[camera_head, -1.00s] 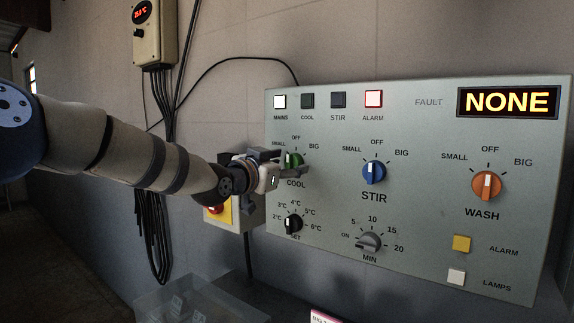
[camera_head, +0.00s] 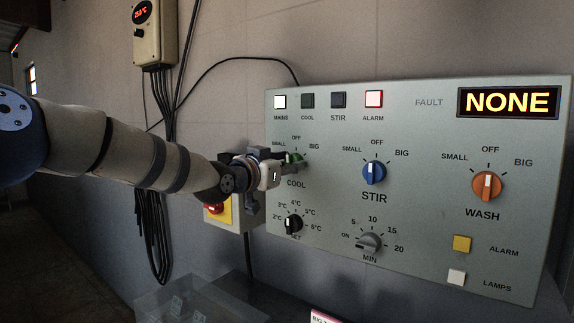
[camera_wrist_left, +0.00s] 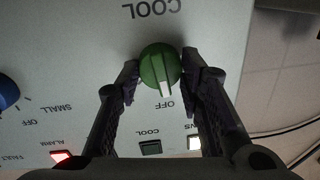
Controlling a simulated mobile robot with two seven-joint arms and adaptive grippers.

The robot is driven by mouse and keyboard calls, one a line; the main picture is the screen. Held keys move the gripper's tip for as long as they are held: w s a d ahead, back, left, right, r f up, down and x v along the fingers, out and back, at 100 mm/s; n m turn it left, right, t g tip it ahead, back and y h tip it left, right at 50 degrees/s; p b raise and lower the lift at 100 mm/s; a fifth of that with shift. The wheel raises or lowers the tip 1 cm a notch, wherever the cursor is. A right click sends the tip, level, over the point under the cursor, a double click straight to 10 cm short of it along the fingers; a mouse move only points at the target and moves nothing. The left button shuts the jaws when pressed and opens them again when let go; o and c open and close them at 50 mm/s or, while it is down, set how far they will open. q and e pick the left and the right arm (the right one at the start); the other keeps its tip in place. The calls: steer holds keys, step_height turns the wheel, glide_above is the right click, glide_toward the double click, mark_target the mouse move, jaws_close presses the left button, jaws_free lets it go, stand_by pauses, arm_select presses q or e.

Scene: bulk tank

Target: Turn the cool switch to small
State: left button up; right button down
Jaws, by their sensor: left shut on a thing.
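The green cool switch (camera_head: 293,158) is at the left of the grey control panel (camera_head: 420,130), partly covered by my gripper in the head view. In the left wrist view, which is upside down, the cool switch (camera_wrist_left: 158,66) shows its white pointer aimed at the OFF mark. My left gripper (camera_head: 298,162) is shut on the cool switch, with one finger on each side of it. The fingers also show in the wrist view (camera_wrist_left: 161,70). The cool SMALL label (camera_head: 279,143) shows just left of OFF in the head view. My right gripper is not in view.
The blue stir switch (camera_head: 374,172) and orange wash switch (camera_head: 487,186) are to the right. The black set knob (camera_head: 293,224) and grey minute knob (camera_head: 369,243) are below. The mains lamp (camera_head: 280,102) and alarm lamp (camera_head: 374,99) are lit. A red-and-yellow isolator (camera_head: 217,210) is beneath my arm.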

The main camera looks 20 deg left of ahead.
arm_select(q)
steer(key=n, duration=0.4)
steer(key=shift+a, duration=0.1)
steer(key=shift+n+g, duration=0.4)
steer(key=shift+n, duration=1.7)
steer(key=o, duration=1.2)
steer(key=shift+c, duration=0.2)
steer(key=v, duration=1.2)
